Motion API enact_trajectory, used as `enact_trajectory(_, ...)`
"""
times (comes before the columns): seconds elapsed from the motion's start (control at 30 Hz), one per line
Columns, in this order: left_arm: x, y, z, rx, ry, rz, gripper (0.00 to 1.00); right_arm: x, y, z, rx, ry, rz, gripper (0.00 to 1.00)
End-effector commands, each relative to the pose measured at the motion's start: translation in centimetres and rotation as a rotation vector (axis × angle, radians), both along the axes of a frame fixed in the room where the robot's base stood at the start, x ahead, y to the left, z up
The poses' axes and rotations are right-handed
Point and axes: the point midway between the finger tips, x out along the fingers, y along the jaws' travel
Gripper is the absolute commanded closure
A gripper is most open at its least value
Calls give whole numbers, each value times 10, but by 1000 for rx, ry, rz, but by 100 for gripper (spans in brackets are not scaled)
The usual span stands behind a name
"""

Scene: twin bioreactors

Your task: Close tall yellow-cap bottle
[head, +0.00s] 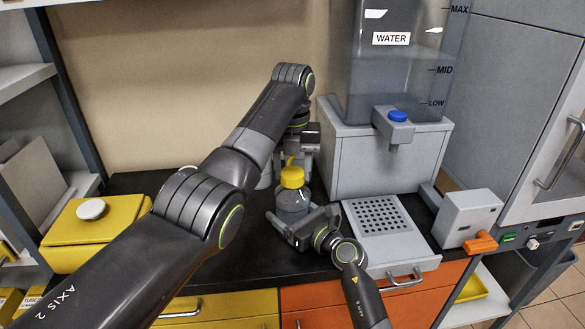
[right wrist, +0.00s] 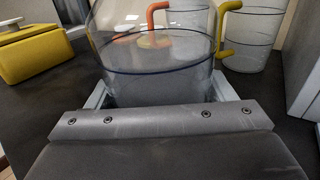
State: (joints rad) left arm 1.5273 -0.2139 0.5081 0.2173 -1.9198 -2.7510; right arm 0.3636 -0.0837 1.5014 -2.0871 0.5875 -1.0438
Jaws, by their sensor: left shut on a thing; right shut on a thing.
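The tall bottle (head: 291,206) is clear and stands upright on the dark worktop, with its yellow cap (head: 292,178) at its mouth. Whether the cap is seated or only resting there cannot be told. My left gripper (head: 295,167) reaches down from above and behind and is shut on the cap; its fingers are partly hidden. My right gripper (head: 290,222) is low at the front and shut around the bottle's body. In the right wrist view the clear bottle body (right wrist: 160,82) sits between its fingers; the bottle's top is out of that view.
Beakers with an orange handle (right wrist: 157,10) and a yellow handle (right wrist: 222,50) stand behind the bottle. The grey water-tank stand (head: 385,165) and a perforated tray (head: 385,217) are to the right. A yellow box (head: 75,235) is at left.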

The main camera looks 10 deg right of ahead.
Motion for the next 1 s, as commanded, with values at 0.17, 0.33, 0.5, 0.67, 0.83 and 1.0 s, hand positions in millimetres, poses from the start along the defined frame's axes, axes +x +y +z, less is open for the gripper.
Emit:
enact_trajectory(0.17,0,0,1,1,-2,2,75,0,-1,-1,-1,2,-1,88)
enact_trajectory(0.33,0,0,1,0,-2,3,34,0,-1,-1,-1,2,-1,88)
enact_trajectory(0.5,0,0,1,0,-1,3,32,0,0,-1,-1,2,-1,88)
enact_trajectory(0.67,0,0,4,1,-2,4,32,0,0,-1,-1,1,-1,88)
enact_trajectory(0.83,1,0,27,0,-4,3,32,0,0,-1,-1,2,-1,88)
enact_trajectory(1.0,0,0,43,0,-2,4,32,0,0,-1,-1,1,0,88)
